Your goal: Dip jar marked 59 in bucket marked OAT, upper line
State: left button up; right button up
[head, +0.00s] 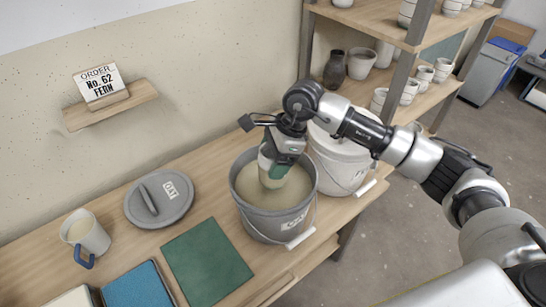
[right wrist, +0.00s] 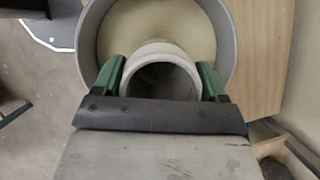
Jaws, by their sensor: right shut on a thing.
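My right gripper (head: 277,168) is shut on a pale jar (head: 266,165), mouth up, inside the rim of an open grey bucket (head: 262,222). The right wrist view shows the jar (right wrist: 160,52) between green fingers (right wrist: 160,82), above beige glaze (right wrist: 190,22). The jar's lower end is at or close to the glaze surface; I cannot tell how deep. No number or line shows on the jar. The bucket's front label is too small to read surely. A grey lid marked OAT (head: 177,203) lies on the table to the left. My left gripper is not in view.
A white lidded bucket (head: 338,165) stands right behind the grey one. A mug (head: 85,234), green board (head: 207,262) and blue book (head: 138,288) lie on the table's left. A wall shelf holds an order card (head: 101,84) reading No. 62 FERN. Shelving (head: 385,40) holds pots.

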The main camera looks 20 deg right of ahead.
jog(key=shift+r, duration=0.1)
notch_tip(320, 180, up, 8)
jog(key=p, duration=0.3)
jog(key=shift+f+p, duration=0.2)
jog(key=shift+p, duration=0.1)
